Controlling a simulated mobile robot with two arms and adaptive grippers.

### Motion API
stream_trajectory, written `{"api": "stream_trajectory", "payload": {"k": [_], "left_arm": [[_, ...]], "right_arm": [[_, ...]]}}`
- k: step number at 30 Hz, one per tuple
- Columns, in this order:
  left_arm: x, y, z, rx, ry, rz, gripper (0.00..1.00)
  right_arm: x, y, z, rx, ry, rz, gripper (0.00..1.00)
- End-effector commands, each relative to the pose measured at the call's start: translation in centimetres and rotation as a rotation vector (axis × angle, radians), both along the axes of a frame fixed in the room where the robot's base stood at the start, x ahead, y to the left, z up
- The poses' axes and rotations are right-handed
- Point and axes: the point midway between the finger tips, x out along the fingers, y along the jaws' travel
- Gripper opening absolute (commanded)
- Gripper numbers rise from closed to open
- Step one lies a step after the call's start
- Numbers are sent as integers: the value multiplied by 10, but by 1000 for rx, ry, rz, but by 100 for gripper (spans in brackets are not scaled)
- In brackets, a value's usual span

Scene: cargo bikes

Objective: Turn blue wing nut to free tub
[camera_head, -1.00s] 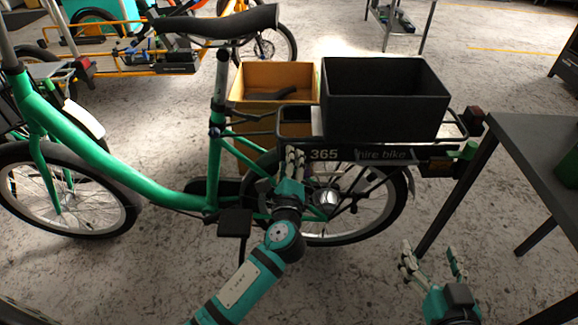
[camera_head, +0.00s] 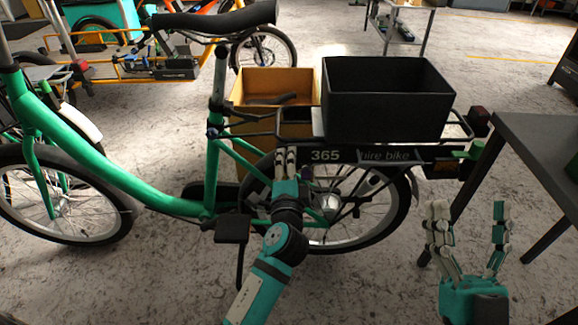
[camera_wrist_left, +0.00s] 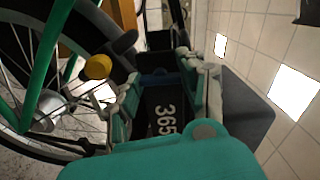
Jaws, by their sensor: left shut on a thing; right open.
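The black tub (camera_head: 385,105) sits upright on the rear rack of the green bike. My left gripper (camera_head: 287,157) is at the front end of the rack's side plate marked 365, below and left of the tub. In the left wrist view its fingers (camera_wrist_left: 165,82) are closed around a small dark blue part (camera_wrist_left: 158,78), which appears to be the blue wing nut; the fingers hide most of it. The nut's exact angle cannot be told. My right gripper (camera_head: 468,232) is open and empty, fingers up, to the right of the rear wheel.
A yellow knob (camera_wrist_left: 97,66) is beside the left fingers in the wrist view. A green lever (camera_head: 468,151) is at the rack's rear end. A dark table (camera_head: 535,135) stands at the right. A yellow-orange box (camera_head: 276,88) is behind the rack. Floor in front is clear.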

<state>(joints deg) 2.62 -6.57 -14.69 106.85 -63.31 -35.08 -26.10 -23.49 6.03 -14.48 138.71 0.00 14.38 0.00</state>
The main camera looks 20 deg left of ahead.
Motion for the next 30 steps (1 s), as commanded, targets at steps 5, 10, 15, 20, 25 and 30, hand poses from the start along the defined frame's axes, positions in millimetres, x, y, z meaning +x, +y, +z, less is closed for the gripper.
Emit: {"api": "stream_trajectory", "payload": {"k": [5,10,15,20,25,30], "left_arm": [[-1,2,-6,-26,6,5,9],[-1,2,-6,-32,5,5,9],[-1,1,-7,-32,6,5,9],[-1,1,-7,-31,5,4,52],[-1,1,-4,-29,1,3,62],[-1,0,-3,-29,-3,2,62]], "right_arm": [[-4,0,4,10,-32,2,72],[-5,-1,5,12,-39,2,72],[-5,-1,5,12,-38,2,72],[-5,-1,5,11,-38,1,72],[-4,-1,5,11,-38,1,72],[-4,0,5,12,-35,2,72]]}}
